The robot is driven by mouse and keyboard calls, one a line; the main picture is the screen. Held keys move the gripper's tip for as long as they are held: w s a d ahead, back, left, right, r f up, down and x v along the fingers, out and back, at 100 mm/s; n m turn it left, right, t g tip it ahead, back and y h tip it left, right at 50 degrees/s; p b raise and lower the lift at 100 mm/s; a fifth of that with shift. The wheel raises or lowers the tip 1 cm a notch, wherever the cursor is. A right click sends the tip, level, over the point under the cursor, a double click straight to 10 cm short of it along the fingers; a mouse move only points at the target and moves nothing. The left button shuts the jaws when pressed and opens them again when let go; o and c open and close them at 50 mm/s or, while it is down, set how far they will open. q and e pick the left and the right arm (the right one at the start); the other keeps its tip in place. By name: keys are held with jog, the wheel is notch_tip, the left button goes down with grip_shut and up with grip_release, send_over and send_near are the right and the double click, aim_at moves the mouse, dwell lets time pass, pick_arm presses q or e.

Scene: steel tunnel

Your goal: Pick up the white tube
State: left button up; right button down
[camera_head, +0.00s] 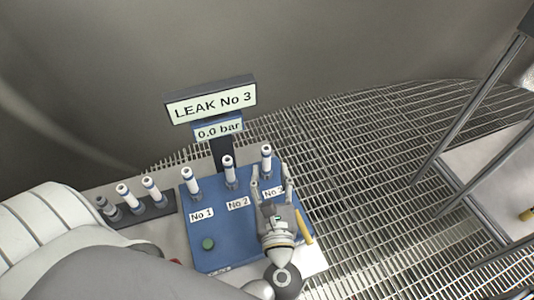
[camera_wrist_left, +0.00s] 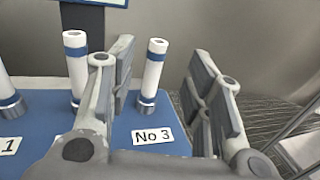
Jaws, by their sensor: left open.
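Several white tubes with blue bands stand upright in grey metal fittings. On the blue panel (camera_head: 190,240), one tube (camera_head: 190,180) is at No 1, another (camera_head: 229,170) at No 2, and another (camera_head: 266,160) behind the No 3 label. The No 3 tube (camera_wrist_left: 154,68) is upright in the left wrist view, beyond the fingers and seen between them. My left gripper (camera_head: 271,178) is open, over the No 3 side of the panel, its fingers pointing toward that tube. The wrist view does not show contact between my left gripper (camera_wrist_left: 165,85) and the tube. My right gripper is not visible.
A sign reading LEAK No 3 (camera_head: 211,100) stands behind the panel, with a 0.0 bar display (camera_head: 218,129) under it. A dark rack (camera_head: 143,213) with several tubes is at the left. A green button (camera_head: 208,244) is on the panel. Metal grating (camera_head: 380,180) and rails lie to the right.

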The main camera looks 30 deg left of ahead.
aim_at(267, 152)
pick_arm(q)
jog(key=x, duration=0.3)
jog(key=shift+w+a+p, duration=0.15)
jog(key=shift+w+p, duration=0.1)
jog(key=shift+p, duration=0.1)
jog(key=p+x, duration=0.2)
jog(key=x, duration=0.3)
jog(key=shift+s+r, duration=0.1)
jog(key=shift+r, duration=0.1)
jog(key=shift+w+a+f, duration=0.1)
jog(key=shift+w+a, duration=0.15)
jog(key=shift+s+d, duration=0.1)
jog(key=c, duration=0.4)
grip_shut()
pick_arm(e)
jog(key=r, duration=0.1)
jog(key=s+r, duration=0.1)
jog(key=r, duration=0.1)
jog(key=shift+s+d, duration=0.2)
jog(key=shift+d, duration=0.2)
